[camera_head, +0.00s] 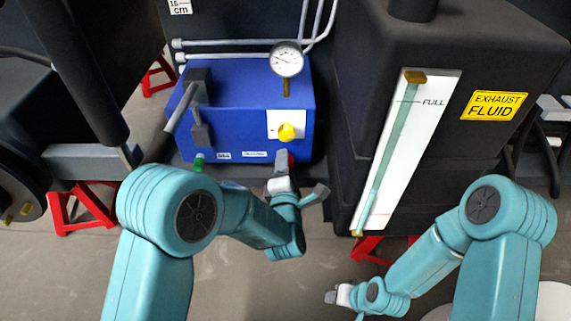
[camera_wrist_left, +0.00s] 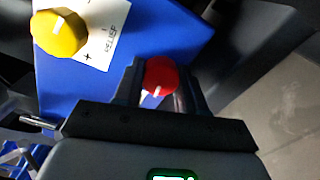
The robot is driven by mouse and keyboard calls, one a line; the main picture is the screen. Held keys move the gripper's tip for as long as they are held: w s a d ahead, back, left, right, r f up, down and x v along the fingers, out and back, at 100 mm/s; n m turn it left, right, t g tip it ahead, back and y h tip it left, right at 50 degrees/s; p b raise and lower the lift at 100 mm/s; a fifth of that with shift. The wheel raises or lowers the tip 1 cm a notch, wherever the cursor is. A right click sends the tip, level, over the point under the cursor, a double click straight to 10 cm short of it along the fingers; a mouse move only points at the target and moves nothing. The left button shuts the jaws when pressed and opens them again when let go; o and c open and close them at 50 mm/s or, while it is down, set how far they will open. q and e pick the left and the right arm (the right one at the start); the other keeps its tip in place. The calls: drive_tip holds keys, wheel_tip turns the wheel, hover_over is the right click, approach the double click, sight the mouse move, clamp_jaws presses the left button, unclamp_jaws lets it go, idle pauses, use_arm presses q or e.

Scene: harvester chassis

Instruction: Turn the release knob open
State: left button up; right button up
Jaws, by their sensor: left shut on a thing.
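A red knob (camera_head: 291,160) sits low on the front of the blue box (camera_head: 235,125), at its right end. In the left wrist view the red knob (camera_wrist_left: 160,76) shows as a round cap between the two fingers. My left gripper (camera_head: 284,158) is shut on the red knob and partly hides it in the head view. A yellow knob (camera_head: 287,132) stands on a white plate above it. It also shows at upper left in the left wrist view (camera_wrist_left: 59,33). My right gripper (camera_head: 334,297) hangs over the floor at lower right, away from the box; its jaws are too small to read.
A pressure gauge (camera_head: 287,59) rises from the box top. A grey pump lever (camera_head: 182,106) and a green knob (camera_head: 199,162) are at its left. A dark tank with a sight gauge (camera_head: 405,140) stands close on the right. Red stands (camera_head: 83,207) are on the floor.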

use_arm(q)
drive_tip(key=n, duration=0.4)
drive_tip(key=shift+w+r+n, duration=0.1)
drive_tip(key=shift+r+n, duration=0.05)
drive_tip(key=shift+n, duration=0.15)
drive_tip(key=n, duration=0.3)
drive_tip(key=shift+n, duration=0.3)
drive_tip(key=n, duration=0.3)
drive_tip(key=shift+n, duration=0.3)
drive_tip(key=shift+n+h, duration=0.3)
drive_tip(key=shift+n, duration=1.6)
drive_tip(key=shift+t, duration=0.3)
drive_tip(key=o, duration=1)
drive_tip(key=shift+o, duration=0.2)
drive_tip(key=shift+f, duration=0.25)
